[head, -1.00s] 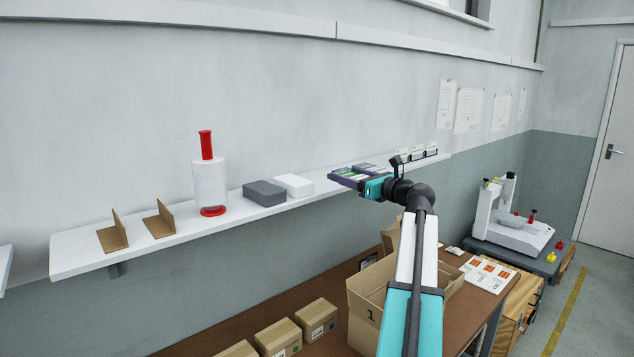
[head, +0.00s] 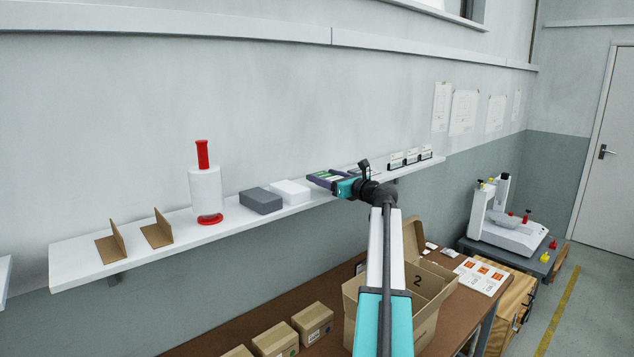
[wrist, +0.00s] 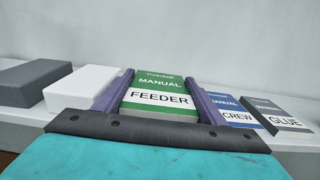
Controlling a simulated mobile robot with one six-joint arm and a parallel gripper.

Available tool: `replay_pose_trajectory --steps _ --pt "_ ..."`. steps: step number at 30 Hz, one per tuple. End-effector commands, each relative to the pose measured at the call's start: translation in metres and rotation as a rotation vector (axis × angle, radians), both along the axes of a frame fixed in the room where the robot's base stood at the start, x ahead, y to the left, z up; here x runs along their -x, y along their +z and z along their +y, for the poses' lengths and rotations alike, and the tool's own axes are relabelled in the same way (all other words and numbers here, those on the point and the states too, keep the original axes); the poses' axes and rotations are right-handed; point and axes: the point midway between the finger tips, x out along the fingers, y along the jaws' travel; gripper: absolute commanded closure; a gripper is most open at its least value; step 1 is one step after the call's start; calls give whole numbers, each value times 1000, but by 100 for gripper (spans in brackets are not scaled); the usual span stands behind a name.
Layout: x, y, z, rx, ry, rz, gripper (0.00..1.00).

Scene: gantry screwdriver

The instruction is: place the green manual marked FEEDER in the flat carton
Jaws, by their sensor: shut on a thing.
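The green manual marked FEEDER (wrist: 158,96) stands between the two purple fingers of my gripper (wrist: 162,100) in the wrist view. My gripper is shut on it. In the head view my gripper (head: 325,179) is at the white shelf, right of the white box, with the manual's green edge just showing. I cannot tell whether the manual still touches the shelf. Open cardboard cartons stand on the brown bench below; one bears a 2 (head: 418,282). My arm hides part of them, and I cannot tell which is the flat carton.
A blue manual (wrist: 232,110) and a grey GLUE manual (wrist: 277,113) lie right of the jaws. A white box (head: 291,191) and grey box (head: 262,200) are to the left on the shelf (head: 75,253). Small closed cartons (head: 313,322) line the bench.

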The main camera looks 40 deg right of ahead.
Motion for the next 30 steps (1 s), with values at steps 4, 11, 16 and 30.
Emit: replay_pose_trajectory --steps 4,11,16,30 --pt "-24 1 -6 0 1 0 60" --pt "-35 -3 -9 1 0 0 60" --pt "-35 -3 -9 1 -1 0 60" --pt "-47 -17 -12 -2 -2 1 60"
